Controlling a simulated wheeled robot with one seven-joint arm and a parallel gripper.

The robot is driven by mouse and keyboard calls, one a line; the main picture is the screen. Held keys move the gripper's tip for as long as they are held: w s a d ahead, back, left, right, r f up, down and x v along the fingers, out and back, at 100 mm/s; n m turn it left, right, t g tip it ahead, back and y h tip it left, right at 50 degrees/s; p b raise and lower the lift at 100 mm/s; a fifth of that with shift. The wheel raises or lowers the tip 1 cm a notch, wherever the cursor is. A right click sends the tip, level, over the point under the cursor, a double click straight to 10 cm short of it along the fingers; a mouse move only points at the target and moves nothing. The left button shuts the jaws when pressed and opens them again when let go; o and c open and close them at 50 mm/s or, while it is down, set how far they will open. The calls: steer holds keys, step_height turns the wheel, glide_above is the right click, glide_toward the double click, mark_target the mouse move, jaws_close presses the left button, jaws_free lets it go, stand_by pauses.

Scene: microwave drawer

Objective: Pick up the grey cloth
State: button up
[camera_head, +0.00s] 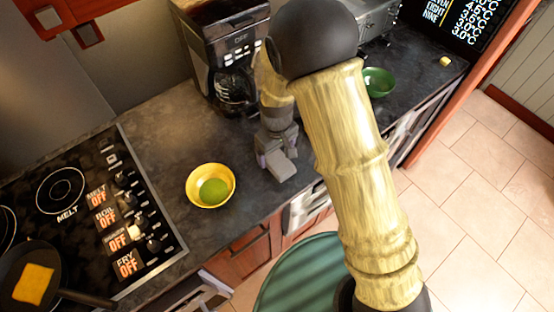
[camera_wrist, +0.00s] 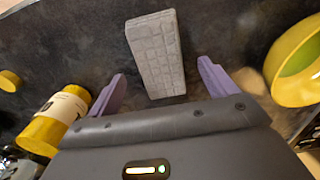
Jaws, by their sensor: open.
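The grey cloth (camera_wrist: 157,53) is a flat, light grey rectangular piece with a grid pattern. In the wrist view it lies on the dark countertop, between and beyond the two purple fingers. My gripper (camera_wrist: 162,72) is open, with a clear gap on each side of the cloth. In the head view my gripper (camera_head: 277,150) points down over the counter in front of the coffee maker. The cloth (camera_head: 282,169) shows there as a small grey piece at the fingertips, partly hidden by my gripper.
A yellow bowl (camera_head: 198,193) holding a green thing stands left of my gripper. It is close on the right in the wrist view (camera_wrist: 283,92). A labelled yellow bottle (camera_wrist: 45,130) lies left there. The coffee maker (camera_head: 222,50) stands behind, the stove (camera_head: 75,165) left.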

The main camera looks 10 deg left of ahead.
mark_target(277, 159)
steer(key=shift+f+p, duration=0.4)
steer(key=shift+f, duration=1.45)
steer(key=c, duration=1.1)
steer(key=shift+o, duration=0.2)
steer(key=shift+r, duration=0.1)
step_height(277, 159, up, 10)
steer(key=b, duration=0.2)
